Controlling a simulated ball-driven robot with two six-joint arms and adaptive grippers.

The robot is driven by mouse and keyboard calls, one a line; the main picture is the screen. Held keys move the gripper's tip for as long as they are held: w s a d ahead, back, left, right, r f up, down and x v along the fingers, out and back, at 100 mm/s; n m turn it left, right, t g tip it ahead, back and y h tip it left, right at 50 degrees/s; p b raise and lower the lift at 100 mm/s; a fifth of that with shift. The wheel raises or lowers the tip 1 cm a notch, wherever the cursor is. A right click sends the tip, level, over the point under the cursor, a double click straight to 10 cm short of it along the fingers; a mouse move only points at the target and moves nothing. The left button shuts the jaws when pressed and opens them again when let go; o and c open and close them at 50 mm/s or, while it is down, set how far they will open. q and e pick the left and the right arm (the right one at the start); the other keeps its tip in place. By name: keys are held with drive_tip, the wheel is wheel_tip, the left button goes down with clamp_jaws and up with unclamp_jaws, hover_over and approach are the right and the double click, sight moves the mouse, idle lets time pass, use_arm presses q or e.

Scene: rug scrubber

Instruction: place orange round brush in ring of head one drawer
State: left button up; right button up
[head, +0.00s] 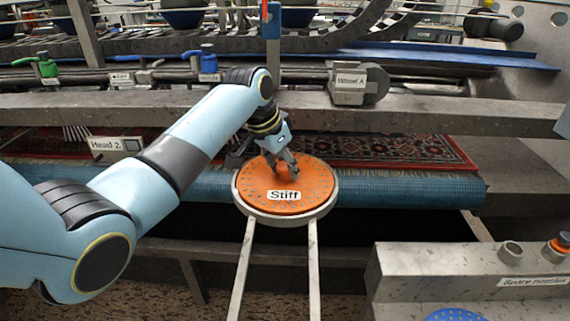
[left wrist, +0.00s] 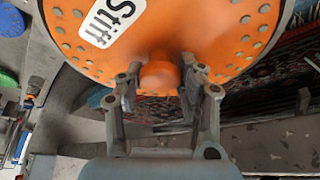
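The orange round brush (head: 253,187), a flat disc labelled "Stiff", lies level over the grey metal ring (head: 287,220) at the end of two rails. The ring's rim shows around its left, front and right sides. I cannot tell whether the disc is fully seated. My left gripper (head: 283,168) reaches down to the middle of the disc. In the left wrist view, its fingers (left wrist: 160,92) are close on both sides of the brush's orange knob (left wrist: 159,73) and appear to grip it. My right gripper is not in view.
A blue roller (head: 410,191) and a patterned rug (head: 390,150) lie behind the ring. A "Head 2" label (head: 115,144) is at left. A grey bench marked "Spare nozzles" (head: 425,262) stands at front right. A grey beam (head: 440,115) crosses behind.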

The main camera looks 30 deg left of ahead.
use_arm(q)
drive_tip(key=o, duration=0.4)
drive_tip(key=v, duration=1.2)
drive_tip(key=shift+r, duration=0.2)
drive_tip(key=shift+f, duration=0.1)
